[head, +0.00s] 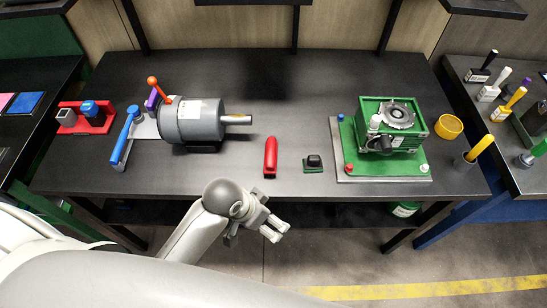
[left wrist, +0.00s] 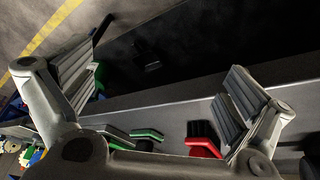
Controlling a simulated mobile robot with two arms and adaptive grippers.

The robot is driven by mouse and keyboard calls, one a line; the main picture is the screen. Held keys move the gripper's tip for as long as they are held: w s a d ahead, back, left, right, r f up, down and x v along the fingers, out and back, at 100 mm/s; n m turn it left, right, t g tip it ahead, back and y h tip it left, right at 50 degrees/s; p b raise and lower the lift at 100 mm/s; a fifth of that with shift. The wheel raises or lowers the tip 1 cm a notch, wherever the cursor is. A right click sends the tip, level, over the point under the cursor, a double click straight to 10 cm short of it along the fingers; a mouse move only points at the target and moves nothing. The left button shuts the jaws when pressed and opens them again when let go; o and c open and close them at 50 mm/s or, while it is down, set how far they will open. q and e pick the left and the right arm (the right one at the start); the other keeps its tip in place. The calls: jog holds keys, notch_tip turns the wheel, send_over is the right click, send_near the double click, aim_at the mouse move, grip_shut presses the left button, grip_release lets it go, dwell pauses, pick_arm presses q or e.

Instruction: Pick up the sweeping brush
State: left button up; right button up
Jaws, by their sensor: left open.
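A red brush-like piece (head: 270,157) lies near the front edge of the dark table, left of a small green and black block (head: 313,163). In the left wrist view a red piece with dark bristles (left wrist: 204,149) shows behind the right finger, partly hidden by it. My left gripper (head: 277,228) is open and empty, in front of the table's front edge and nearer to me than the red piece. The left wrist view shows its two fingers (left wrist: 158,95) spread wide with nothing between them. My right gripper is not in view.
A grey motor (head: 200,120) with a blue-handled lever (head: 125,135) stands left on the table. A green machine (head: 390,127) on a grey plate and a yellow ring (head: 448,127) stand right. The table between them is mostly clear. A side table (head: 490,90) holds several handled tools.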

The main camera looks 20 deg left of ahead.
pick_arm(q)
jog(key=w+d+r+m+h, duration=0.1)
jog(key=w+d+r+m, duration=0.25)
jog(key=w+d, duration=0.2)
notch_tip(320, 180, up, 11)
jog(key=m+g+y, duration=0.4)
jog(key=m+y, duration=0.1)
jog(key=m, duration=0.2)
send_over(271, 150)
jog(key=shift+n, duration=0.25)
notch_tip(271, 150, down, 5)
jog(key=shift+w+r, duration=0.15)
jog(key=shift+a+f+p, duration=0.1)
jog(key=shift+f+p, duration=0.8)
jog(key=shift+f, duration=1.85)
jog(key=c, duration=0.9)
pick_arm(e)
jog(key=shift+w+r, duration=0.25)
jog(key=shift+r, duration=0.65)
